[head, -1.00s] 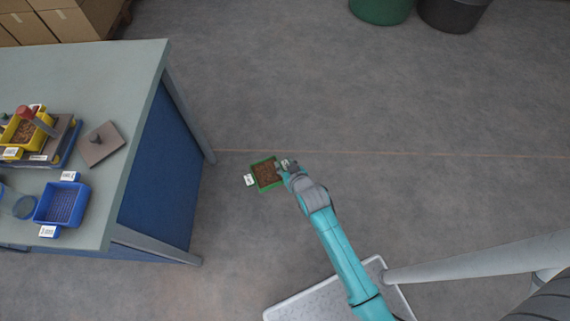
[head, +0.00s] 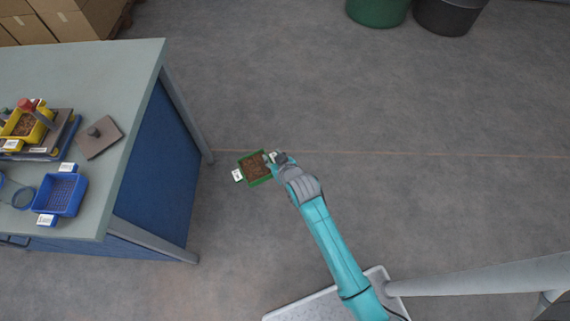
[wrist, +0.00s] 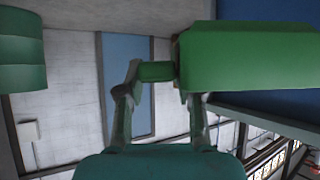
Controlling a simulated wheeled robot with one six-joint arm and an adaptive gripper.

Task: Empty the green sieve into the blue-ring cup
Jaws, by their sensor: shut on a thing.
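The green sieve (head: 256,168), full of brown granules, is held out over open floor to the right of the bench. My gripper (head: 273,158) is at its right side. In the wrist view my gripper (wrist: 156,82) is shut on the short green handle of the sieve (wrist: 250,60), whose outer wall fills the upper right. A round clear cup with a blue ring (head: 22,198) stands on the bench at the left edge of the head view. The sieve is well apart from the cup.
The bench (head: 120,85) holds a blue sieve (head: 60,195) right beside the cup, a grey plate with a knob (head: 98,138) and a yellow sieve (head: 25,125) on a stack. Green (head: 378,8) and black (head: 450,12) bins stand at the back. The floor between is clear.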

